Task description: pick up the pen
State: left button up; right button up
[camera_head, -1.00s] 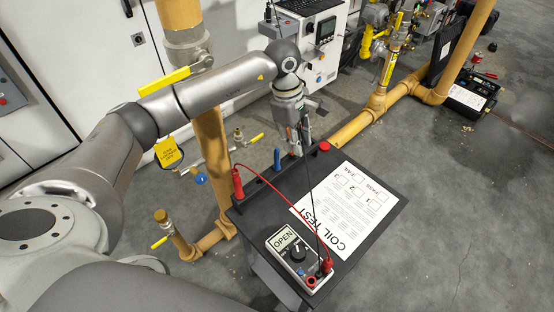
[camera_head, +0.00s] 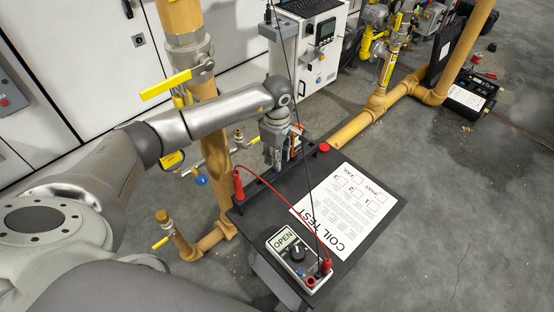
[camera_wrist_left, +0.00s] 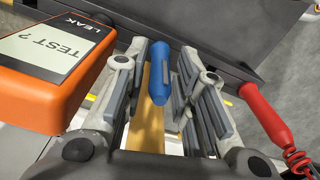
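The blue pen (camera_wrist_left: 160,78) stands at the rack edge of the dark stand, between the two fingers of my left gripper (camera_wrist_left: 164,58) in the left wrist view. The fingers are spread on either side of it, with a gap at least on the left; whether the right finger touches it I cannot tell. In the head view my left gripper (camera_head: 274,160) points down over the back edge of the stand and hides the pen. My right gripper is not in view.
An orange tester (camera_wrist_left: 62,55) reading LEAK is close left of the fingers, and a red probe (camera_wrist_left: 266,112) stands to the right. The black stand (camera_head: 375,222) holds a COIL TEST sheet (camera_head: 345,205) and a meter (camera_head: 297,255) reading OPEN. Yellow pipes (camera_head: 213,150) rise behind.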

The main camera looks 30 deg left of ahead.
pick_arm(q)
jog(key=shift+f, duration=0.55)
grip_shut()
